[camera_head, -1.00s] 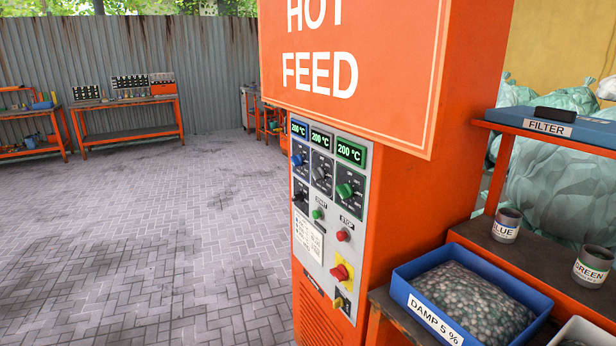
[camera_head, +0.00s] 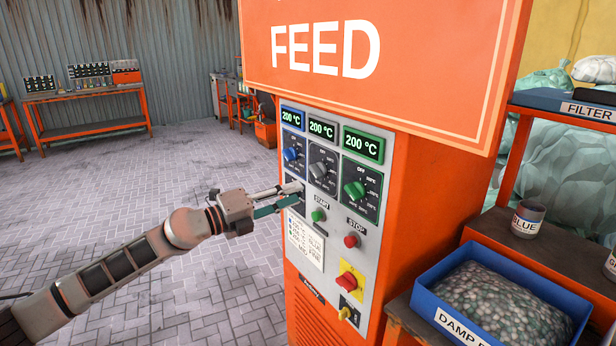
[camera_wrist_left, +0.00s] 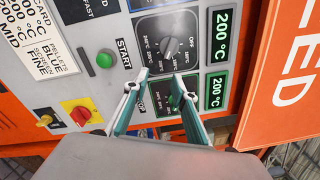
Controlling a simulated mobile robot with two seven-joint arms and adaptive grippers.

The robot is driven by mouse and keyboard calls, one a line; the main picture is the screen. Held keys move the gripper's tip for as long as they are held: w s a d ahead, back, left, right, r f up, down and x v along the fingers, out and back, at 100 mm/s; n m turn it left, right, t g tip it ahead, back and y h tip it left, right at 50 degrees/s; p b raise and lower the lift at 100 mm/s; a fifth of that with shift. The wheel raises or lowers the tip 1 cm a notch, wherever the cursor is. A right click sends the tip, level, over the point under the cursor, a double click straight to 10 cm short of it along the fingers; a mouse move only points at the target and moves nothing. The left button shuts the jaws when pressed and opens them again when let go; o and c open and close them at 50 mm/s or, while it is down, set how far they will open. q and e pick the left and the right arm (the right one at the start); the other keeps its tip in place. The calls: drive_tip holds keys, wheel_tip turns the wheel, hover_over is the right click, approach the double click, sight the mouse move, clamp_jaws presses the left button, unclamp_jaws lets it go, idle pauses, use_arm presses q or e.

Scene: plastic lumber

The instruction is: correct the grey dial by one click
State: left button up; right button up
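The grey dial (camera_head: 318,169) is the middle of three temperature dials, between the blue dial (camera_head: 291,154) and the green dial (camera_head: 355,189). The display above it (camera_head: 322,129) reads 200 °C. In the left wrist view the panel appears turned sideways, and the grey dial (camera_wrist_left: 170,49) is beyond the fingertips. My left gripper (camera_head: 297,194) is open and empty, in front of the panel, below and left of the grey dial. It hides most of a lower black dial. Its parted fingers also show in the left wrist view (camera_wrist_left: 162,77). My right gripper is out of view.
Below the dials are a green START button (camera_head: 318,216), a red STOP button (camera_head: 351,241) and a red switch on yellow (camera_head: 347,281). A blue bin (camera_head: 440,316) stands at right. Open paving lies left.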

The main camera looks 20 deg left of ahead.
sight(313, 173)
use_arm(q)
drive_tip(key=shift+m+y, duration=0.3)
drive_tip(key=shift+m, duration=0.4)
drive_tip(key=w+r, duration=0.1)
drive_tip(key=w, duration=0.1)
drive_tip(key=w+d+r, duration=0.1)
drive_tip(key=w, duration=0.2)
drive_tip(key=w+d+r, duration=0.1)
drive_tip(key=w, duration=0.1)
drive_tip(key=shift+w+d, duration=0.2)
drive_tip(key=shift+d, duration=0.05)
drive_tip(key=shift+f, duration=0.1)
clamp_jaws()
